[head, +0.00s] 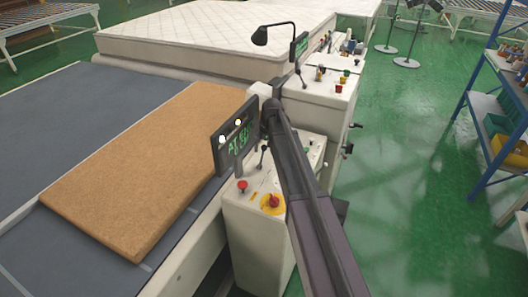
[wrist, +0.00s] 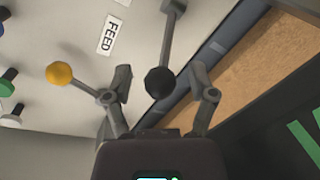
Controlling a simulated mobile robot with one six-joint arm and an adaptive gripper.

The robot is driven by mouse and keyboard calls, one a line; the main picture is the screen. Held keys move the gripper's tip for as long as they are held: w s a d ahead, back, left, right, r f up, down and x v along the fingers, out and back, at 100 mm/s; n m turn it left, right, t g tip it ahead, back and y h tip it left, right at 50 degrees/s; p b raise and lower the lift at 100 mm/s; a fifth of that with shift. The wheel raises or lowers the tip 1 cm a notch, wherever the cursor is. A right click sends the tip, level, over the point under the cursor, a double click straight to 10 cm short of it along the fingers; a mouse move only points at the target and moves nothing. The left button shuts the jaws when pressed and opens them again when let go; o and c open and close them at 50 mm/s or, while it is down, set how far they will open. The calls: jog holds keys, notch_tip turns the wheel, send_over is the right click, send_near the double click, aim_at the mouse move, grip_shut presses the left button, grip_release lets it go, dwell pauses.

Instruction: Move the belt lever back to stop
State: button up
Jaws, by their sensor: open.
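A lever with a black ball knob (wrist: 160,82) shows in the wrist view, its grey rod rising from the pale console panel next to a FEED label (wrist: 110,35). My gripper (wrist: 161,73) is open. In the picture its two fingers stand on either side of the black knob, with a gap on both sides; I cannot tell whether the knob is at fingertip depth. A yellow ball knob (wrist: 58,74) lies left of the left finger. In the head view, the console (head: 252,236) stands under my arm, which hides most of my gripper and part of the panel.
A dark display screen (head: 234,140) stands at the console's left edge. A red button (head: 242,185) and a red stop button on a yellow base (head: 271,202) are close by. A brown slab (head: 135,165) lies on the conveyor (head: 50,130). Green floor is open at right, before a blue shelf (head: 480,140).

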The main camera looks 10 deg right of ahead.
dwell(0.3)
grip_shut()
jog(key=shift+s+d, duration=0.15)
